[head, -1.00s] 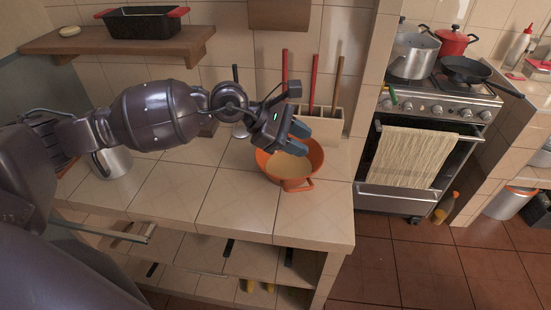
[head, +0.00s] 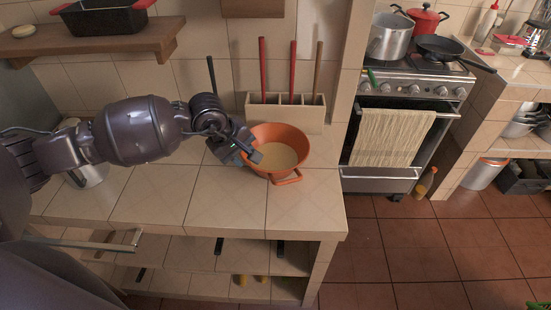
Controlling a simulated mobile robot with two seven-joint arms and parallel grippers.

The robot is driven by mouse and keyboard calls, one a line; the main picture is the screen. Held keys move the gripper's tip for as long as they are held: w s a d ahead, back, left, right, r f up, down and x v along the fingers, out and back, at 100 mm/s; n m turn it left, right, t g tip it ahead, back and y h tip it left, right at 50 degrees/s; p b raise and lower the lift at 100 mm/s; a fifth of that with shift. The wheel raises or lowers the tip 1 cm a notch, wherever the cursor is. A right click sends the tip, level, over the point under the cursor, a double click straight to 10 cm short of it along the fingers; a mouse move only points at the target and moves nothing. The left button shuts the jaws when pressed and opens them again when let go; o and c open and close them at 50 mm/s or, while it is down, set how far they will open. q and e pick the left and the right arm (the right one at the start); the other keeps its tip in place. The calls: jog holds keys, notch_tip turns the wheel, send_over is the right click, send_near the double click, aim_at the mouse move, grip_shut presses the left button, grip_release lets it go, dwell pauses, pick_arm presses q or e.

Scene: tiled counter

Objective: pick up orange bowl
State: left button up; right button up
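The orange bowl (head: 296,140) stands upright on the tiled counter near its right end, with a pale yellowish inside and a handle at its front. My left gripper (head: 250,155) is at the bowl's left rim, its fingers pointing right and down. It overlaps the rim in the head view, and I cannot tell whether the fingers touch it or are closed on it. My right gripper is not in view.
A holder (head: 312,115) with long-handled tools stands behind the bowl against the wall. A metal pot (head: 92,174) stands at the counter's left. A shelf (head: 100,45) with a black loaf pan (head: 100,18) hangs above. The counter (head: 160,200) in front is clear.

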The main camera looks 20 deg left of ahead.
pick_arm(q)
jog(key=x, duration=0.4)
jog(key=shift+s+d+f, duration=0.15)
jog(key=shift+s+f, duration=0.1)
jog(key=shift+f, duration=0.05)
jog(key=shift+w+d+f, duration=0.1)
jog(key=shift+w+f, duration=0.1)
jog(key=shift+f, duration=0.3)
grip_shut()
jog(key=shift+r, duration=0.1)
